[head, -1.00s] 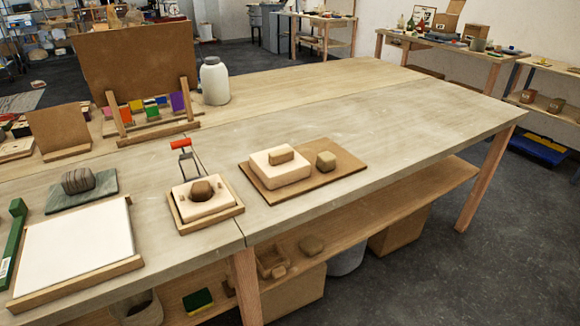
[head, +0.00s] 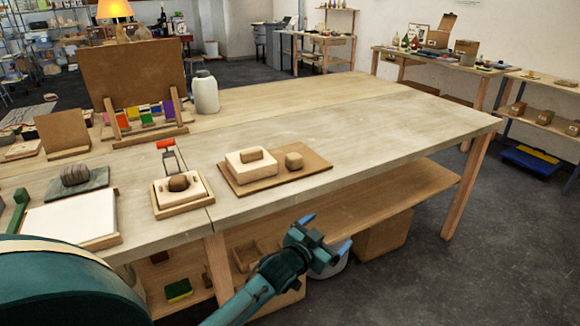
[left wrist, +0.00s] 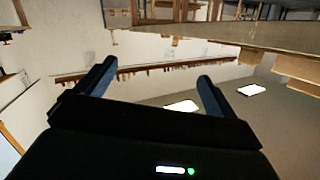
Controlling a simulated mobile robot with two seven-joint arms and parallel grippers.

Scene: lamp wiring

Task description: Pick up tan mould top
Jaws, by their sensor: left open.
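The tan mould top (head: 251,155) looks like a small tan block on top of a pale, cream mould block (head: 251,167). Both sit on a brown board (head: 312,162) near the table's front edge. A small rounded tan lump (head: 293,160) lies on the board to their right. My left gripper (head: 325,235) is in front of the table edge and apart from the mould. Its two blue fingers are spread and empty. The left wrist view shows the same open fingers (left wrist: 150,85) with nothing between them. My right gripper is out of view.
Left of the board, a wooden tray (head: 158,209) holds a pale block with a dark lump. A white slab (head: 72,222) lies farther left. A white jar (head: 205,93) stands behind. The right part of the tabletop (head: 390,125) is clear. A lower shelf (head: 400,190) runs beneath.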

